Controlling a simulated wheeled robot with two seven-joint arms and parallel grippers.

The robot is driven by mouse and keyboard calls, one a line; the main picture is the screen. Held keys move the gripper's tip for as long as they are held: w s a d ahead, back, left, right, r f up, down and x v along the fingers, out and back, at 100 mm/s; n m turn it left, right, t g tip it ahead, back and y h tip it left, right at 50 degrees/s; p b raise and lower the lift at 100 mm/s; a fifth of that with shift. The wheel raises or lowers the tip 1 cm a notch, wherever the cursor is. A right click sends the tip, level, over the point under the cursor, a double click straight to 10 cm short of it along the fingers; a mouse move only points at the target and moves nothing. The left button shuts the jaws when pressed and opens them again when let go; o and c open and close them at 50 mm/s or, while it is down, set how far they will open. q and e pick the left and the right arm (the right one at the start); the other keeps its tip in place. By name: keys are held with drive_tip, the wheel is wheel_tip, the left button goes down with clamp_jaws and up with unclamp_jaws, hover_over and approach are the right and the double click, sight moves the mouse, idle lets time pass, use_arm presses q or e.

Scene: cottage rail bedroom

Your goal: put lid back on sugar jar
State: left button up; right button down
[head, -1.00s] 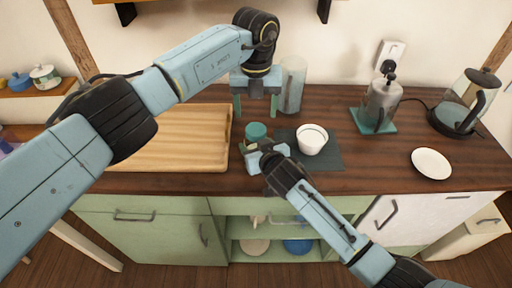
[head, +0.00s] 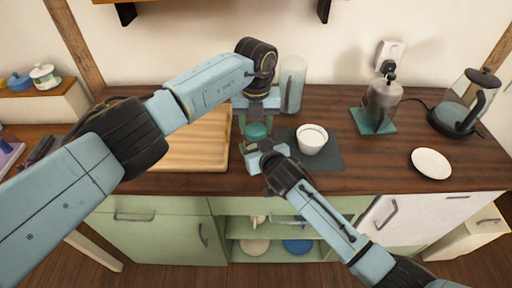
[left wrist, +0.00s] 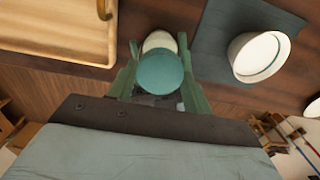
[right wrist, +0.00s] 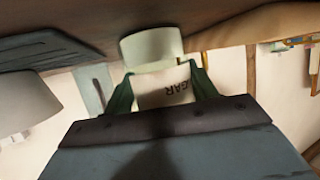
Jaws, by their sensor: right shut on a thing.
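The teal lid (head: 257,131) sits at the front edge of the counter, above the pale sugar jar. In the left wrist view the round teal lid (left wrist: 160,73) covers part of the cream jar (left wrist: 160,42); I cannot tell whether it is fully seated. My left gripper (head: 256,125) points down, with its green fingers apart on either side of the lid. My right gripper (right wrist: 160,82) is shut on the sugar jar (right wrist: 165,88), whose lettering shows partly. In the head view my right gripper (head: 252,148) hides most of the jar.
A white bowl (head: 312,139) stands on a dark mat (head: 330,160) just right of the grippers. A wooden tray (head: 190,145) lies to the left. A tall glass (head: 292,85) is behind. A coffee pot (head: 382,100), white plate (head: 431,163) and kettle (head: 460,105) are farther right.

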use_arm(q)
drive_tip(key=c, duration=0.3)
drive_tip(key=m, duration=0.6)
drive_tip(key=shift+c, duration=0.2)
drive_tip(key=o, duration=1.1)
drive_tip(key=shift+r, duration=2.3)
drive_tip(key=shift+c, duration=0.2)
